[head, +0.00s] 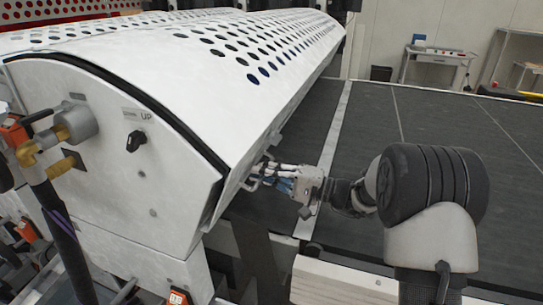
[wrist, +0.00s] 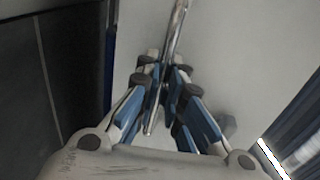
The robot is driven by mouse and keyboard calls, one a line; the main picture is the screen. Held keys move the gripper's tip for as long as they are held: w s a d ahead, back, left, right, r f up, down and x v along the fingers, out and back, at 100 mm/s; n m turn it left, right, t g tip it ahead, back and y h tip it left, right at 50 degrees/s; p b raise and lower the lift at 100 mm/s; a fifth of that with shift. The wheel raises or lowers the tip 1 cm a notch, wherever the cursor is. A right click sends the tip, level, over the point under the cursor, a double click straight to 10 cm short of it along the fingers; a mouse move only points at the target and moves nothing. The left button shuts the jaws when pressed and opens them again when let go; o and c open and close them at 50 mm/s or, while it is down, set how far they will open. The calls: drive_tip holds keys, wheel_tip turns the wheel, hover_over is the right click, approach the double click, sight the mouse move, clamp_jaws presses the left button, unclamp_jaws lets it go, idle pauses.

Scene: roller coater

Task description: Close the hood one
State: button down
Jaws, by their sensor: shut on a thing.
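The white hood (head: 200,55), curved and perforated with rows of round holes, covers the top of the machine in the head view. Its front panel slopes down close to the dark belt, with a thin dark gap along its left end edge. My gripper (head: 270,176) is at the hood's lower front edge, by a metal handle (head: 250,183). In the wrist view my gripper (wrist: 165,85) is shut around the metal handle bar (wrist: 176,30), with the pale hood panel (wrist: 230,50) behind it. Part of the bar is hidden by the fingers.
The machine's white end panel (head: 110,185) carries a black knob (head: 136,141) and a grey cylinder fitting. A dark conveyor belt (head: 440,125) extends right and behind my arm. A small white table (head: 437,57) stands far back.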

drive_tip(key=shift+w+a+f, duration=0.1)
drive_tip(key=shift+f, duration=1)
drive_tip(key=c, duration=2)
unclamp_jaws()
drive_tip(key=shift+o, duration=0.2)
drive_tip(key=shift+a+r, duration=0.1)
drive_tip(key=r+v, duration=0.1)
drive_tip(key=v, duration=1.1)
drive_tip(key=shift+f, duration=0.4)
